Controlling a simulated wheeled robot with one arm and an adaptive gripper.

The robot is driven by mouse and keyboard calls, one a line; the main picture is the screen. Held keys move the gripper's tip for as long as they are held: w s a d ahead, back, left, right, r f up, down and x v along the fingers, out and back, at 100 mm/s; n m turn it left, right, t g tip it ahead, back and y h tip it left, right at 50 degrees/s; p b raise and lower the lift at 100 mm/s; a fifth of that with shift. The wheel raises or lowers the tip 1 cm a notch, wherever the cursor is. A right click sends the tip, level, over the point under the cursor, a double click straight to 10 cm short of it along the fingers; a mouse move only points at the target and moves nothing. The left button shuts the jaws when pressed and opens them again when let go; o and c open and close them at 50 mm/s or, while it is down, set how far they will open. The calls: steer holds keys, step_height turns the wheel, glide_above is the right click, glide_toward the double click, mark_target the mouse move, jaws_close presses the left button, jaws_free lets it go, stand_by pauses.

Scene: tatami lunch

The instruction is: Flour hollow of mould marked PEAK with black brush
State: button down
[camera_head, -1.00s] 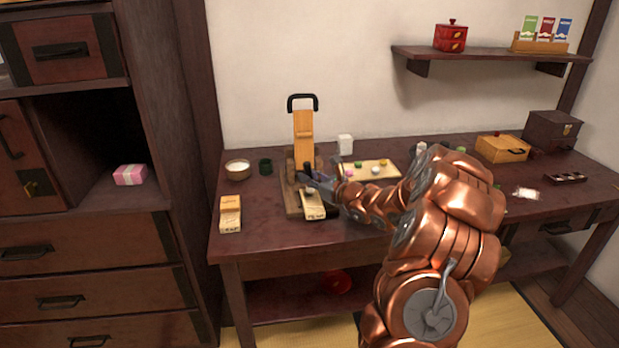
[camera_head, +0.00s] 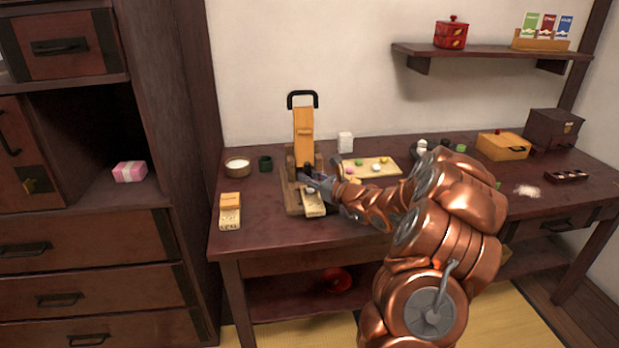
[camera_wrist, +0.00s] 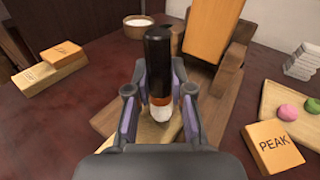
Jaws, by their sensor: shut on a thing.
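My gripper (camera_wrist: 157,108) is shut on the black brush (camera_wrist: 158,55), whose dark handle stands nearly upright between the fingers. Its pale bristles (camera_wrist: 162,113) point down over a light wooden mould (camera_wrist: 150,134); I cannot tell whether they touch it. In the head view this mould (camera_head: 314,207) lies on a wooden base, partly covered by my gripper (camera_head: 318,186). Its hollow is mostly hidden by the brush and fingers. A wooden block marked PEAK (camera_wrist: 272,148) lies just right of my gripper in the wrist view.
A second mould (camera_head: 230,217) with an orange-tan block lies at the left. A bowl of white powder (camera_head: 237,166) and a dark green cup (camera_head: 265,164) stand behind it. An upright wooden press with a black handle (camera_head: 302,100) rises behind my gripper. A sweets board (camera_head: 385,170) is to the right.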

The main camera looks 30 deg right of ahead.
steer(key=shift+f+b, duration=0.35)
steer(key=shift+f, duration=0.25)
stand_by(0.3)
steer(key=shift+s+d, duration=0.1)
steer(key=shift+d, duration=0.1)
steer(key=shift+a+f, duration=0.1)
steer(key=shift+a, duration=0.3)
steer(key=shift+w+d, duration=0.25)
stand_by(0.5)
steer(key=shift+s+a, duration=0.15)
steer(key=shift+s, duration=0.2)
steer(key=shift+w+d+p, duration=0.1)
steer(key=shift+d+p, duration=0.2)
stand_by(0.3)
steer(key=shift+w+a, duration=0.15)
steer(key=shift+a, duration=0.25)
steer(key=shift+w+d, duration=0.1)
steer(key=shift+d, duration=0.15)
stand_by(0.5)
steer(key=shift+s+a, duration=0.15)
steer(key=shift+s, duration=0.2)
